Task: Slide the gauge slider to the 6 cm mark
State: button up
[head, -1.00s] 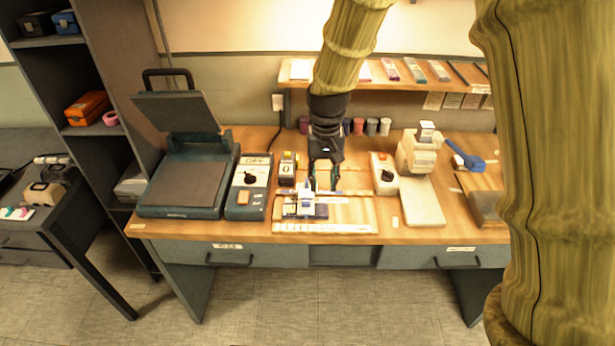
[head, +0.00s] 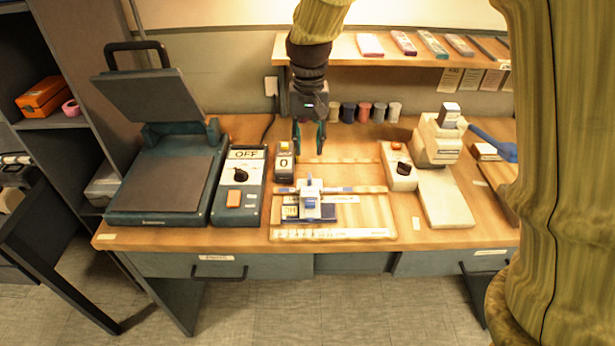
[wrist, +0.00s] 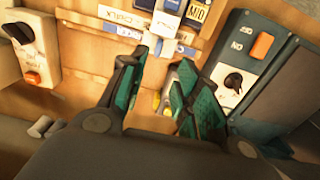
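The gauge slider (head: 310,203), a white and blue block with an upright knob, sits on a rail left of the middle of a wooden gauge board (head: 372,212). A pale scale strip (head: 335,234) runs along the board's front edge; its marks are too small to read. My gripper (head: 309,150) points down behind the slider, apart from it, with its fingers spread and empty. In the wrist view, the slider's white knob (wrist: 167,47) shows just beyond the open fingertips of my gripper (wrist: 168,62). A "MID" label (wrist: 197,12) is beside the slider.
A small counter box (head: 284,162) and an OFF switch box (head: 240,185) stand left of the board, beside an open-lidded press (head: 160,190). A white switch box (head: 399,168) stands at right. Several small jars (head: 364,112) line the back under a shelf.

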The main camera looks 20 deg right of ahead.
aim_at(310, 176)
jog(key=shift+d+f+p, duration=0.15)
jog(key=shift+f+p, duration=0.15)
jog(key=shift+f, duration=5.25)
grip_shut()
